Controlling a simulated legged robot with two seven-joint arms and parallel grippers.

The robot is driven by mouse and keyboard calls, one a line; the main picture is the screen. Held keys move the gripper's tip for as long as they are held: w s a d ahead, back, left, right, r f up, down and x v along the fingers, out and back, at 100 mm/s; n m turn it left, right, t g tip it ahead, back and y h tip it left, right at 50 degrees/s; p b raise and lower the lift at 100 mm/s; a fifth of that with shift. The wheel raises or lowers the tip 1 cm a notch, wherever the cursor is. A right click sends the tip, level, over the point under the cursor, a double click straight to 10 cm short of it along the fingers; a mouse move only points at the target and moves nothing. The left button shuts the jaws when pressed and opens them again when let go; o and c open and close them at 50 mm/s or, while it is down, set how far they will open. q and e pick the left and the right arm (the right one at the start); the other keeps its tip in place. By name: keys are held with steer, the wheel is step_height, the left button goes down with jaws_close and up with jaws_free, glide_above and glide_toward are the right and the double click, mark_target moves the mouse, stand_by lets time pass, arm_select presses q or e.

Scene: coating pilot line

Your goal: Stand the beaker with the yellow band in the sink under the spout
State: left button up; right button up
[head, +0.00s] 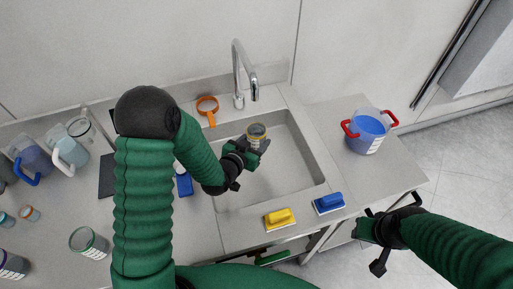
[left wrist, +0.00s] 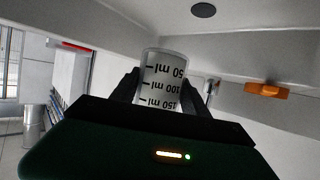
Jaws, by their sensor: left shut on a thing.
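The beaker with the yellow band (head: 257,131) is in my left gripper (head: 254,146), which is shut on it. It looks roughly upright, inside the sink's outline and just in front of and below the spout (head: 254,92). In the left wrist view the clear beaker (left wrist: 164,75) sits between the two dark fingers, its millilitre marks showing upside down. The sink (head: 285,178) looks empty otherwise, and its drain (left wrist: 203,10) shows in the wrist view. I cannot tell how high the beaker's base is. My right gripper (head: 360,231) is low at the right, away from the beaker; its fingers are unclear.
A teal-banded beaker (head: 89,243) and several vessels crowd the left counter.

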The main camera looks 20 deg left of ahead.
mark_target(256, 148)
arm_select(q)
steer(key=f, duration=0.3)
steer(key=shift+a+f, duration=0.45)
steer(key=shift+f, duration=0.05)
steer(key=shift+d, duration=0.25)
steer(key=shift+s+d+f+b, duration=0.1)
steer(key=shift+d+b, duration=0.15)
steer(key=shift+b, duration=0.05)
steer(key=shift+f, duration=0.15)
steer(key=shift+a+f+b, duration=0.1)
steer(key=shift+f+b, duration=0.2)
steer(key=shift+b, duration=0.05)
steer(key=shift+a, duration=0.15)
steer(key=o, duration=1.5)
steer(key=shift+r, duration=0.1)
steer(key=shift+c, duration=0.2)
arm_select(e)
steer(key=shift+a+f, duration=0.25)
steer(key=shift+f, duration=0.3)
